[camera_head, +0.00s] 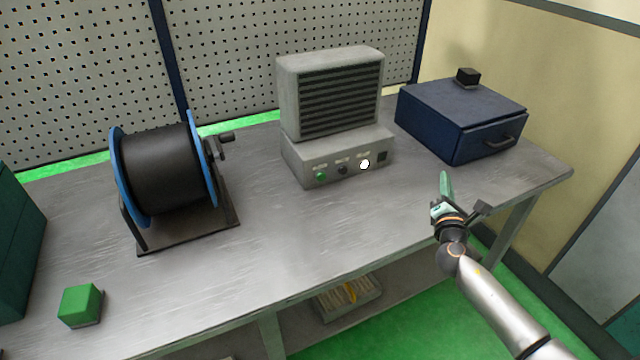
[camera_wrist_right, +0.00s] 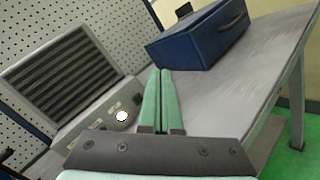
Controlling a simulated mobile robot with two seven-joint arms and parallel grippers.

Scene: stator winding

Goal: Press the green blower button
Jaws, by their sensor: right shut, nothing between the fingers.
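The grey blower (camera_head: 330,95) stands on the bench, with a dark slatted front and a control strip below it. The round green button (camera_head: 320,175) is at the left end of that strip, beside a dark knob (camera_head: 342,170) and a bright white light (camera_head: 364,164). My right gripper (camera_head: 444,178) is shut and empty, above the bench to the right of the blower and apart from it. In the right wrist view its green fingers (camera_wrist_right: 160,100) lie together, with the blower (camera_wrist_right: 65,85) to their left. My left gripper is not in view.
A blue drawer box (camera_head: 460,115) with a small black block (camera_head: 467,76) on top stands right of the blower. A black cable spool (camera_head: 160,170) and a green block (camera_head: 80,304) are at the left. The bench front centre is clear.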

